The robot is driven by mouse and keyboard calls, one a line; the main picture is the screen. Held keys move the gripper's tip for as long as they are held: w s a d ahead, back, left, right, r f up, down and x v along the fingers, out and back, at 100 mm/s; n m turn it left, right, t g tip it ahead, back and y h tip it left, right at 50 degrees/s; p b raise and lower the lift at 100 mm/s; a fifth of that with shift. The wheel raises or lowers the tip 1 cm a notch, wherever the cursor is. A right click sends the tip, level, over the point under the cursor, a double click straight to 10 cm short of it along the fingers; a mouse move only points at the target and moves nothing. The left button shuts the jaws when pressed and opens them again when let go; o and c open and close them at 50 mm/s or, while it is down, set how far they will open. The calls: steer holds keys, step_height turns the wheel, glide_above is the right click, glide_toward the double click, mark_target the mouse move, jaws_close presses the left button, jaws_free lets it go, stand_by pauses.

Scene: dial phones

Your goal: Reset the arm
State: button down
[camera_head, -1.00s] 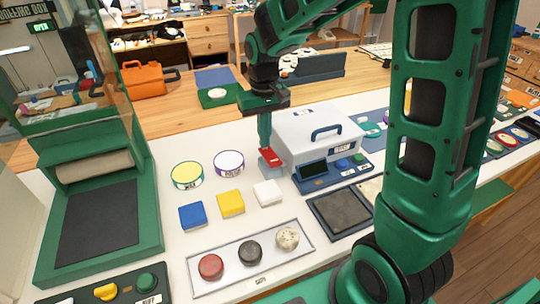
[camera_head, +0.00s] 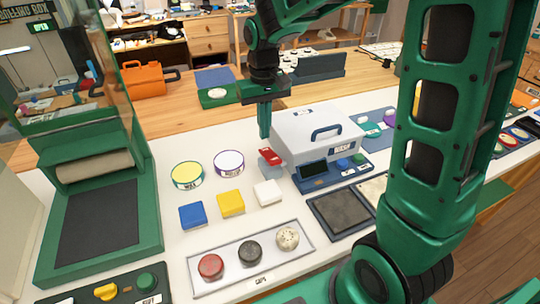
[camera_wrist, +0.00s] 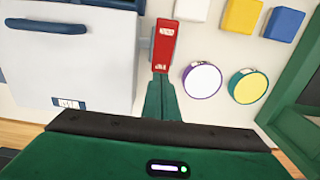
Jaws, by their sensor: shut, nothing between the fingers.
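My gripper (camera_head: 265,134) is shut and empty, its fingers pointing down. It hangs above and just behind a red lever or block (camera_head: 270,157) at the left side of a white box marked WASH (camera_head: 300,137). A small gap shows between the fingertips and the red part in the head view. In the wrist view, the closed fingertips (camera_wrist: 161,82) appear just below the red part (camera_wrist: 164,45) in the picture, with the white box (camera_wrist: 75,75) to the left.
Two round tins, yellow (camera_head: 187,176) and purple-rimmed (camera_head: 229,163), stand left of the box. Blue (camera_head: 192,215), yellow (camera_head: 231,203) and white (camera_head: 267,194) blocks lie in front. A tray (camera_head: 216,288) holds three round pieces. A green roller machine (camera_head: 150,200) stands at left.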

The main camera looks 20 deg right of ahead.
steer(key=s+d+r, duration=0.1)
steer(key=s+d, duration=0.1)
steer(key=d, duration=0.1)
steer(key=s+d+m, duration=0.1)
steer(key=s+d, duration=0.2)
steer(key=s+d+r+m, duration=0.1)
steer(key=s+d, duration=0.1)
steer(key=shift+s+d+r, duration=0.3)
steer(key=shift+d+r, duration=0.05)
steer(key=shift+d, duration=0.05)
steer(key=s+d+m, duration=0.2)
steer(key=s+d, duration=0.2)
steer(key=s, duration=0.6)
steer(key=s+d+m, duration=0.2)
steer(key=s+d, duration=0.2)
steer(key=s, duration=0.6)
steer(key=shift+s+d+f, duration=0.3)
steer(key=shift+s, duration=0.1)
